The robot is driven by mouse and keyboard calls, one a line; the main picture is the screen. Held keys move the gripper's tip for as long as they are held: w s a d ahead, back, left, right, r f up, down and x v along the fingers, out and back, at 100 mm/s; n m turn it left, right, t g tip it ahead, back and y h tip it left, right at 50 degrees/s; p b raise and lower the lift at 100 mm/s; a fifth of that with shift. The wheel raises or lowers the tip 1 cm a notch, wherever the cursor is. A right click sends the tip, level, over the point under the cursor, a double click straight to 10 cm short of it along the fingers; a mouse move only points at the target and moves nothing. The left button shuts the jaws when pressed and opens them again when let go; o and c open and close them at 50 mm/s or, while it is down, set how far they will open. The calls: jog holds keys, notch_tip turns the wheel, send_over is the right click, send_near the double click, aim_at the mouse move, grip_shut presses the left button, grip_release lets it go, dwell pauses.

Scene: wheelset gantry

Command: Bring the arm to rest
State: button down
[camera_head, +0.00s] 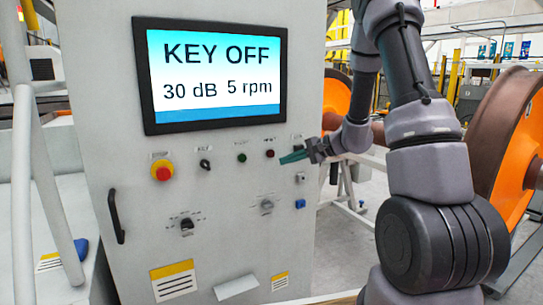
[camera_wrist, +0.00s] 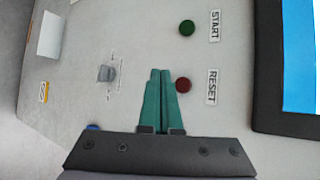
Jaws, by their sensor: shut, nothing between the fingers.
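My gripper (camera_head: 292,157) has green fingers and is at the right part of the grey control cabinet (camera_head: 120,160), in front of its panel. In the wrist view its fingers (camera_wrist: 160,75) are shut together with nothing between them. The fingertips appear beside the dark red RESET button (camera_wrist: 183,85); I cannot tell the gap to the panel. My arm reaches in from the right of the head view, bent, with the gripper pointing left. The screen (camera_head: 212,75) reads KEY OFF, 30 dB, 5 rpm.
The panel carries a red emergency button (camera_head: 162,170), a key switch (camera_head: 205,164), a green START button (camera_wrist: 187,28) and rotary knobs (camera_head: 187,225). A black handle (camera_head: 116,216) is at left. An orange wheel (camera_head: 510,125) stands at right behind my arm.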

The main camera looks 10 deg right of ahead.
jog(key=s+a+r+n+g+h, duration=0.2)
jog(key=s+a+r+n+g, duration=0.15)
jog(key=s+r, duration=0.95)
jog(key=s+d+r+n+t+h, duration=0.1)
jog(key=s+d+r+t+h, duration=0.1)
jog(key=s, duration=0.5)
jog(key=s+d+r+n+t+h, duration=0.1)
jog(key=s+d+r+h, duration=0.3)
jog(key=s, duration=0.4)
jog(key=shift+s+d+t+h, duration=0.15)
jog(key=shift+d+t+h, duration=0.35)
jog(key=shift+d, duration=0.25)
jog(key=shift+r+n, duration=0.1)
jog(key=shift+n, duration=0.15)
